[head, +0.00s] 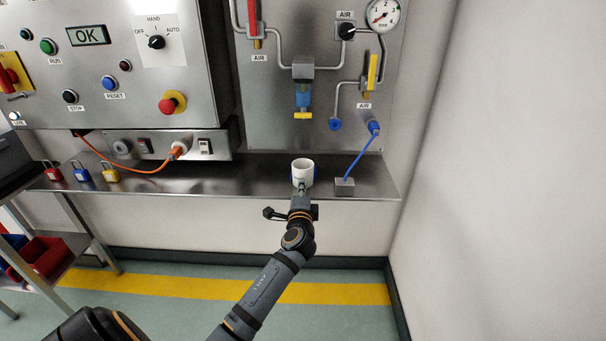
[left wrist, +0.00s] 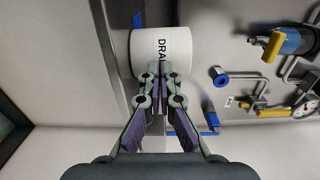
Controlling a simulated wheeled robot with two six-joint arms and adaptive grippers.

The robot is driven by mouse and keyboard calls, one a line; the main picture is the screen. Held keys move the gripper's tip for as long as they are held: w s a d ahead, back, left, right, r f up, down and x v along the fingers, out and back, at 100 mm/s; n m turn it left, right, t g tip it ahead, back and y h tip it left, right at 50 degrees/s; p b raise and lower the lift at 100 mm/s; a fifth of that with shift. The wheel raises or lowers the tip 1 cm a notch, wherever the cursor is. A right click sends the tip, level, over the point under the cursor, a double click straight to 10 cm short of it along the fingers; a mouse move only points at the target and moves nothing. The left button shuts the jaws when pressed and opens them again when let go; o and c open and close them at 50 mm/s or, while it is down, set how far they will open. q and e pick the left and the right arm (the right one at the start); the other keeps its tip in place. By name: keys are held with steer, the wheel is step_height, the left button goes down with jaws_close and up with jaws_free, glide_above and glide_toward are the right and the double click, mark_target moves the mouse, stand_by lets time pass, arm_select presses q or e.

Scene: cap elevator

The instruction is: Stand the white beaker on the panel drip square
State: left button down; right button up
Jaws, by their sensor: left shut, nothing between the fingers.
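The white beaker (head: 302,168) stands upright on the steel ledge below the air panel, under the blue and yellow filter unit. It also shows in the left wrist view (left wrist: 160,45), with dark lettering starting "DRA". Small blue patches show at its base in both views, as of a blue marking (left wrist: 138,19) mostly hidden beneath it. My left gripper (head: 301,187) is shut and empty, right in front of the beaker. Its fingertips (left wrist: 158,68) overlap the beaker's edge in the left wrist view; I cannot tell whether they touch it. My right gripper is not in view.
A grey block (head: 344,186) with a blue hose stands right of the beaker. Red, blue and yellow padlocks (head: 110,173) sit on the ledge at left. An orange cable (head: 130,168) hangs from the socket strip. The ledge between padlocks and beaker is clear.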

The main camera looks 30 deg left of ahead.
mark_target(303, 177)
arm_select(q)
steer(key=shift+w, duration=0.1)
stand_by(0.3)
steer(key=shift+w+a, duration=0.15)
steer(key=shift+w+a, duration=0.15)
steer(key=shift+w, duration=0.1)
stand_by(0.6)
steer(key=shift+b+x, duration=0.65)
steer(key=shift+x, duration=1.95)
steer(key=shift+s+r+p, duration=0.2)
steer(key=shift+s+p, duration=0.1)
steer(key=shift+p, duration=0.05)
steer(key=shift+s+d+r+p, duration=0.2)
steer(key=shift+s+d+p, duration=0.2)
steer(key=shift+s, duration=0.1)
steer(key=shift+s+d+r+p, duration=0.15)
steer(key=shift+s+d+p, duration=0.2)
steer(key=shift+s, duration=0.2)
steer(key=shift+s+d, duration=0.1)
